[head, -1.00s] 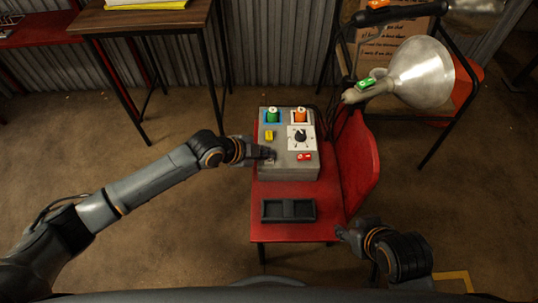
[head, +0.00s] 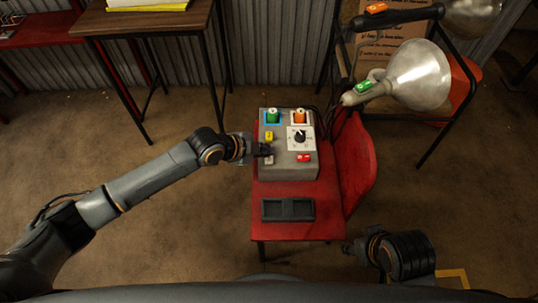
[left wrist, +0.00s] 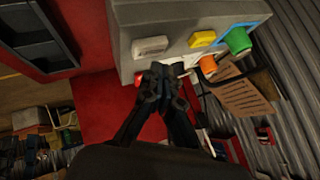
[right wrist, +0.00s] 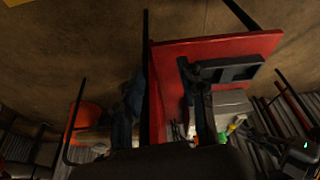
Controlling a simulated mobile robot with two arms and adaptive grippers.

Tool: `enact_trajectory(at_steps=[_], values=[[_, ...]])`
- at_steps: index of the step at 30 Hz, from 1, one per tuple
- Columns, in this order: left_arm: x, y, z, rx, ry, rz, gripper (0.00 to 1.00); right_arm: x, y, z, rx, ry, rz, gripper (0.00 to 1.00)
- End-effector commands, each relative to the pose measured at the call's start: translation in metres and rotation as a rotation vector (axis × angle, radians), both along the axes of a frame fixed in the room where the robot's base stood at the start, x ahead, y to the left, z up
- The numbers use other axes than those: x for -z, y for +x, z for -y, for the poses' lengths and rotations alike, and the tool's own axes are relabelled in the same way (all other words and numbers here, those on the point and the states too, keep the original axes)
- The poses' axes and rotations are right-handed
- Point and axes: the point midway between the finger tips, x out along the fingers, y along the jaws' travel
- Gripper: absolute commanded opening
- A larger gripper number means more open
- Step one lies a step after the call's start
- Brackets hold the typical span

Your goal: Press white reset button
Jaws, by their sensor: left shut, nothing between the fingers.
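The grey control box (head: 275,175) stands on a red seat. Its white button (head: 268,160) is at the box's left near side, partly beside my gripper's tips; it also shows as a pale block in the left wrist view (left wrist: 150,46). My left gripper (head: 267,149) is shut and empty, its tips just beyond the white button in the head view. In the left wrist view its closed fingertips (left wrist: 160,70) are close to the button; I cannot tell whether they touch it. My right gripper (head: 347,247) is open and empty, low by the seat's near right corner.
The box also carries a yellow button (head: 269,135), a green knob (head: 272,117), an orange knob (head: 299,118), a black dial (head: 300,137) and a red switch (head: 304,158). A black tray (head: 288,209) lies in front. A large metal lamp (head: 420,75) stands right.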

Motion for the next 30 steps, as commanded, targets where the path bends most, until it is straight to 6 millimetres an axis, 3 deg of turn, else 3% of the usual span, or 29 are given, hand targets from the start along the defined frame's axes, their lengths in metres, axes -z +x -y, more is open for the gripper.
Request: enact_trajectory(at_steps=[8,21,30], values=[[-0.004,0.0,0.0,0.0,0.0,0.0,0.0,0.003,0.002,0.0,0.0,0.0,-0.003,0.4],[-0.029,0.0,0.0,0.0,0.0,0.0,0.0,0.044,0.014,-0.003,-0.003,-0.001,-0.03,0.4],[-0.036,0.0,0.0,0.0,0.0,0.0,0.0,0.076,0.016,-0.004,-0.007,-0.002,-0.046,0.4]])
